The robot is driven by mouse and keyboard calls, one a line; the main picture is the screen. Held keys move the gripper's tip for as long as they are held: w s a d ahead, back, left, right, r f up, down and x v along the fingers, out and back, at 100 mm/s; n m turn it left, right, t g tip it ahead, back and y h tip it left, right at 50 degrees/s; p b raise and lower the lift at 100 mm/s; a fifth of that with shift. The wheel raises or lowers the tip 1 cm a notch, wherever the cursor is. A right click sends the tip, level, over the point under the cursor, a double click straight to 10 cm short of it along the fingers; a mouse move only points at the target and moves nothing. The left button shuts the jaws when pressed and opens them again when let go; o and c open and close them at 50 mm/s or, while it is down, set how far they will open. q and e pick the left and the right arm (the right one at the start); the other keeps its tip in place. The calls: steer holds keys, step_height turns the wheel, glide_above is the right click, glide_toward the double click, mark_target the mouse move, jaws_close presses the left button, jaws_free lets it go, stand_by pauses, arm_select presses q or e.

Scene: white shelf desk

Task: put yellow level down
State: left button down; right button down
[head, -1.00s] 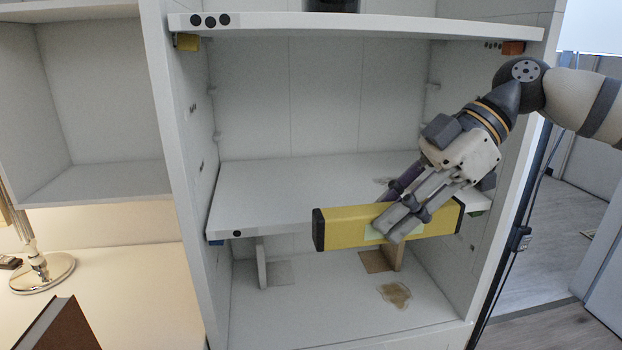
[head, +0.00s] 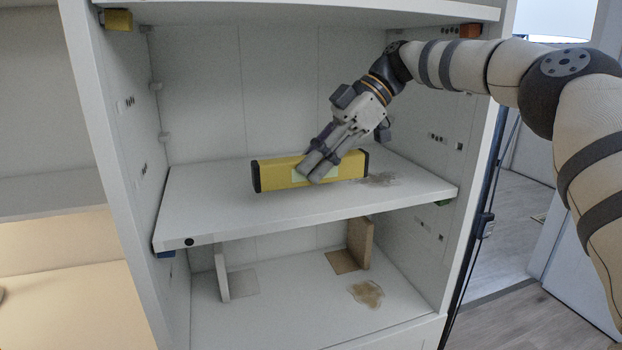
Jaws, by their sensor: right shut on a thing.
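The yellow level (head: 276,174), a yellow bar with black end caps, is at the middle shelf board (head: 215,212) of the white shelf unit. It lies roughly level, long side across the picture. My right gripper (head: 318,168) is shut on the level near its middle, coming in from the upper right. The level appears at or just above the board's surface; I cannot tell if it touches. The fingers hide part of its front face. My left gripper is not in view.
The upper shelf board (head: 300,14) is above my right arm. The cabinet's left side panel (head: 110,120) stands left of the level. Below, the lower compartment holds a white upright piece (head: 222,272) and a brown one (head: 360,242). The board left of the level is clear.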

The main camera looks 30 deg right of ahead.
step_height(320, 180, down, 2)
steer(key=shift+s+f, duration=0.1)
steer(key=shift+f, duration=0.15)
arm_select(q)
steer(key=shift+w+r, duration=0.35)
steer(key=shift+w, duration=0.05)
arm_select(e)
steer(key=shift+f, duration=0.1)
steer(key=shift+f, duration=0.1)
steer(key=c, duration=1.3)
jaws_free()
steer(key=shift+f, duration=0.1)
steer(key=shift+r, duration=0.25)
steer(key=v, duration=0.6)
steer(key=shift+d+b, duration=0.3)
steer(key=shift+d, duration=0.05)
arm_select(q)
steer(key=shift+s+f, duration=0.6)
arm_select(e)
steer(key=shift+s+d+r, duration=0.2)
steer(key=shift+d+r, duration=0.05)
steer(key=shift+r, duration=0.25)
